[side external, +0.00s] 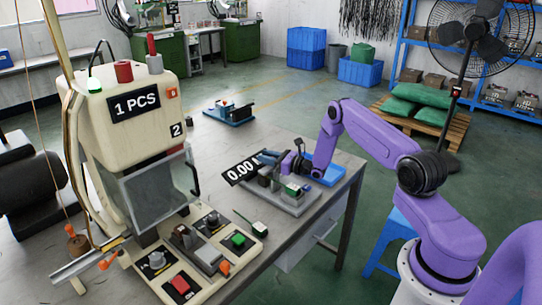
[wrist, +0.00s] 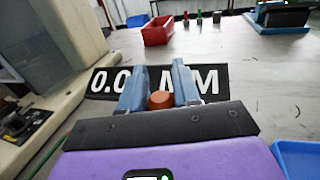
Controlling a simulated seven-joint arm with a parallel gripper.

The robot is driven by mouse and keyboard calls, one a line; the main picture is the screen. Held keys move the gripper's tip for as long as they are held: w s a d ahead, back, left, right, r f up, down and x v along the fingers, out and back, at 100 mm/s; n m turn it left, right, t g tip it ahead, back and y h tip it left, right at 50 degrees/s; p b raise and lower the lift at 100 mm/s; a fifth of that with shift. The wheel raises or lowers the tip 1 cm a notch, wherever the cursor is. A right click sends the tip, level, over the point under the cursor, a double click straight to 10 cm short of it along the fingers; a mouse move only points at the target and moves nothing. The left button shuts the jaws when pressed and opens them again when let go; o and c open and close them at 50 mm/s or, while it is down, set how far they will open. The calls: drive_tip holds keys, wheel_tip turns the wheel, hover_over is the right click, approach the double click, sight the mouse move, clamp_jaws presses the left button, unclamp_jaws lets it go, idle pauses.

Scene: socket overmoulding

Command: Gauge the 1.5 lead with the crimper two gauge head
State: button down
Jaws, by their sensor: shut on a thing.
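My gripper (wrist: 160,84) points at the black display panel (wrist: 215,80), which reads 0.0 and MM with its middle hidden by the fingers. An orange-red rounded piece (wrist: 160,100) sits between the blue-grey fingers, and my gripper is shut on it. In the side view my gripper (side external: 268,158) is low over the grey gauge stand (side external: 290,202), beside the tilted display panel (side external: 241,168). The crimper marked 2 (side external: 128,130) stands at the left. I cannot make out which thing is the 1.5 lead, nor where the gauge head touches anything.
A control panel with buttons (side external: 190,268) lies in front of the crimper. A small green and white block (side external: 259,229) is near the table edge. A blue tray (side external: 322,168) is right of the stand. A red bin (wrist: 157,31) is farther back. The table's middle is mostly clear.

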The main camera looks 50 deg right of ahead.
drive_tip(key=shift+a, duration=0.35)
drive_tip(key=c, duration=0.9)
unclamp_jaws()
drive_tip(key=shift+y, duration=0.3)
drive_tip(key=shift+d, duration=0.1)
drive_tip(key=shift+s, duration=0.2)
drive_tip(key=v, duration=1.7)
drive_tip(key=shift+s+r, duration=0.1)
